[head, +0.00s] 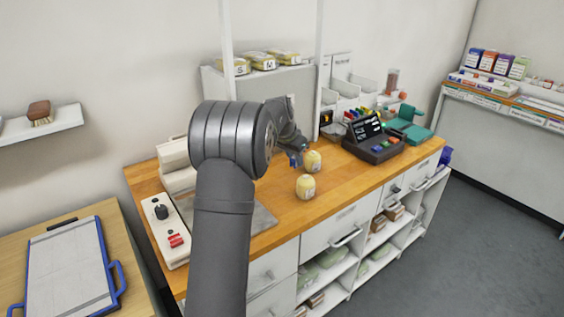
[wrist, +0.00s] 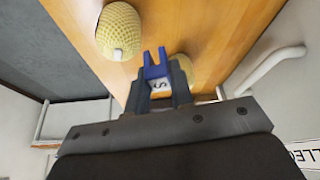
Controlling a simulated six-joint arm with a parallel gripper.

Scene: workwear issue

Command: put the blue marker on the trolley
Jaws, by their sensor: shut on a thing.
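My gripper (head: 296,157) is above the wooden counter, near two pale yellow balls. It is shut on a small blue piece, which I take to be the blue marker (wrist: 155,68); in the wrist view it has two prongs and a white label with an S. In the head view the marker (head: 294,161) is small and partly hidden by my gripper. No trolley can be told for certain; a wood-topped unit (head: 120,225) at lower left bears a grey board with blue handles (head: 68,262).
A control box (head: 168,230) is at left, a dark device (head: 373,142) at right. A shelf with yellow packs (head: 262,61) is behind.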

